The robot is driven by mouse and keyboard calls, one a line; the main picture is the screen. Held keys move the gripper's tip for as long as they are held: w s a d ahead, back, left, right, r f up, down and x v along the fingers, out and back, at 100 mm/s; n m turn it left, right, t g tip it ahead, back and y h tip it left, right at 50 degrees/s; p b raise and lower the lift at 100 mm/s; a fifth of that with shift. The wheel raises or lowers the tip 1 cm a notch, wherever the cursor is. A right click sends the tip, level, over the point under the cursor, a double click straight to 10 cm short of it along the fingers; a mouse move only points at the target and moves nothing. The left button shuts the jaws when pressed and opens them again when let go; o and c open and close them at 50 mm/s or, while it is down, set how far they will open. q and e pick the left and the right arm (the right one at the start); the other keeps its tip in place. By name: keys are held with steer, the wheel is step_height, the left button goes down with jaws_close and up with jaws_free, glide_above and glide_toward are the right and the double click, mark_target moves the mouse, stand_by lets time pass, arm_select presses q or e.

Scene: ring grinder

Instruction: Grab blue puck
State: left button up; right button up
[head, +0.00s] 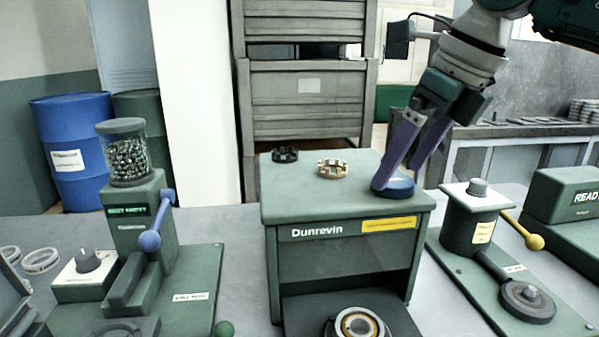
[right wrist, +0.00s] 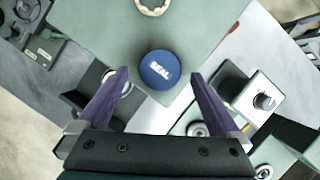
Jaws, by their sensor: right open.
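The blue puck (head: 397,187) lies on the right front part of the top of the green Dunrevin box (head: 280,190). In the right wrist view the gripper (right wrist: 160,76) is open and empty. In the head view one finger hides part of the puck. My left gripper is out of view.
A tan toothed ring (head: 333,169) and a dark toothed ring (head: 285,155) lie on the same box top. A press with a yellow-knobbed lever (head: 535,242) stands to the right. A hopper machine with a blue-knobbed lever (head: 150,241) stands to the left.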

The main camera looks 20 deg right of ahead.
steer(key=shift+x, duration=0.8)
steer(key=c, duration=1.3)
steer(key=shift+r, duration=0.1)
steer(key=shift+c, duration=0.6)
